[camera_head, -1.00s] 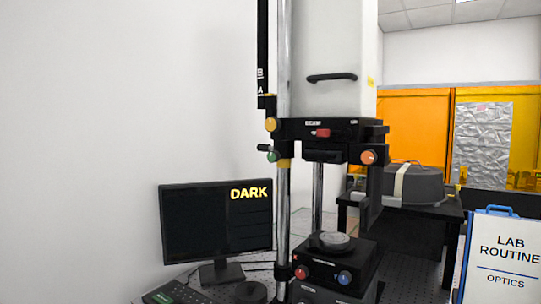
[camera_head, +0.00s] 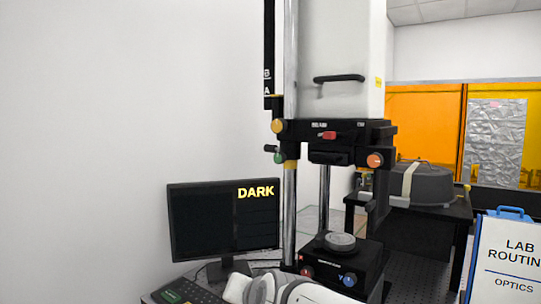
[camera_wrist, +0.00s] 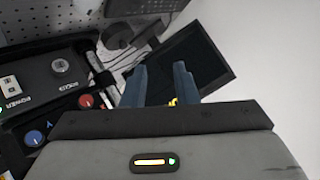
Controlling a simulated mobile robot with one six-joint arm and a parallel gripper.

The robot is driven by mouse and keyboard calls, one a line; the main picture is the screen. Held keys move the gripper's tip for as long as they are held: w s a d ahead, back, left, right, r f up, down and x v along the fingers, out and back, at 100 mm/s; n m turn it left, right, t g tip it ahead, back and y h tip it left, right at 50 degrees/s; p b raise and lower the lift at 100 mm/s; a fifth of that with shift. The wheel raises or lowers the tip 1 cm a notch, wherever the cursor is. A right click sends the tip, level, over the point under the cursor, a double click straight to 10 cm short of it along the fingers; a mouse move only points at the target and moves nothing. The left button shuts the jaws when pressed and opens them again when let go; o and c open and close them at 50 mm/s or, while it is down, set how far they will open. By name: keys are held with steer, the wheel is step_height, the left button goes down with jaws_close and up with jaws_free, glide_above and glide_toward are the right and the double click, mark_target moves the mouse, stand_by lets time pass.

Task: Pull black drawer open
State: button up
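A black housing (camera_head: 350,131) with a red knob (camera_head: 329,135) is mounted on the interferometer column in the head view. A small black block (camera_head: 327,157) projects under it and may be the drawer, but I cannot tell for sure. My gripper (camera_wrist: 159,82) shows in the wrist view with its two blue-grey fingers apart and nothing between them. The dark monitor lies beyond the fingertips. In the head view my white arm shows at the bottom edge, and my gripper is not seen there.
The monitor (camera_head: 222,220) reading DARK and a keypad (camera_head: 190,293) stand left of the column. A black stage unit (camera_head: 345,261) with red and blue knobs is below the housing. It also shows in the wrist view (camera_wrist: 62,82). A sign (camera_head: 510,250) stands at right.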

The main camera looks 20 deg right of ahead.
mark_target(321, 160)
steer(key=w+d+r+m+t+h+p, duration=0.1)
steer(key=w+d+r+m+t+h, duration=0.25)
steer(key=r, duration=0.45)
steer(key=w+d+r+m+t+h+p, duration=0.1)
steer(key=w+d+r+m+t+h, duration=0.15)
steer(key=w+r+m, duration=0.4)
steer(key=s+d+r+m+g+h+p, duration=0.2)
steer(key=s+d+r+m+g+h, duration=0.35)
steer(key=d+r+m+h, duration=0.55)
steer(key=w+d+m, duration=0.1)
steer(key=w+d, duration=0.1)
steer(key=w+d+m+p, duration=0.1)
steer(key=w, duration=0.1)
steer(key=shift+w+d+f+t+h, duration=0.1)
steer(key=shift+w+d+t+h, duration=0.15)
steer(key=shift+d+h, duration=0.1)
jaws_close()
